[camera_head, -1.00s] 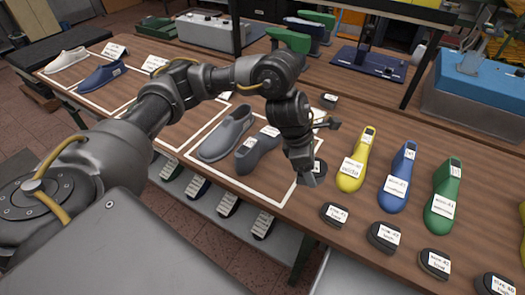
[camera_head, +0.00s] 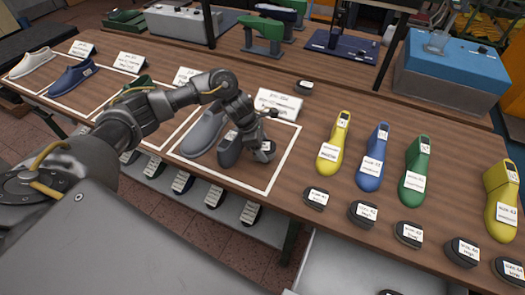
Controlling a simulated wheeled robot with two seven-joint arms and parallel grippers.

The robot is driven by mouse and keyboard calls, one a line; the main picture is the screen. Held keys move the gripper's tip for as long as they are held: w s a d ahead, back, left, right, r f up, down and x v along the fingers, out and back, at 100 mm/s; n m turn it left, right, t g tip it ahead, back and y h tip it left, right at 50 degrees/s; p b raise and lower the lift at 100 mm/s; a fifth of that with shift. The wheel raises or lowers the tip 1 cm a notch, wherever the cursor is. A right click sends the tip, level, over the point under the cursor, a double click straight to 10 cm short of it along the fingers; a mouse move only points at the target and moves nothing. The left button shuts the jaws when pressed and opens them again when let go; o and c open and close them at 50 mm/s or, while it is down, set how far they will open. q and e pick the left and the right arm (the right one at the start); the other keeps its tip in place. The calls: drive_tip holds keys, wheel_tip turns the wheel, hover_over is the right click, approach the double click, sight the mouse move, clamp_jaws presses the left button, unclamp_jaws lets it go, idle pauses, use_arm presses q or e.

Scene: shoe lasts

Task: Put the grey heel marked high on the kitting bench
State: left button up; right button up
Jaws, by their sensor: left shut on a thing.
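My left gripper (camera_head: 262,147) is shut on a small dark heel (camera_head: 266,152) with a white label; the print is too small to read. It is inside a white outlined square on the wooden bench (camera_head: 300,165), just right of a grey shoe last (camera_head: 229,150). A grey shoe (camera_head: 204,131) lies left of that last in the same square. The fingers partly hide the heel, and I cannot tell whether it touches the bench. My right gripper is not in view.
Several labelled dark heels, one of them here (camera_head: 316,198), line the front edge. Yellow (camera_head: 333,148), blue (camera_head: 371,165) and green (camera_head: 414,175) lasts stand behind them. A label card (camera_head: 279,103) stands at the square's back edge. A blue-topped machine (camera_head: 450,75) is at the back right.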

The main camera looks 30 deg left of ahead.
use_arm(q)
wheel_tip(320, 180, down, 3)
drive_tip(key=shift+r, duration=0.1)
drive_tip(key=shift+f, duration=0.3)
drive_tip(key=o, duration=1)
drive_tip(key=shift+o, duration=0.2)
drive_tip(key=shift+r, duration=0.1)
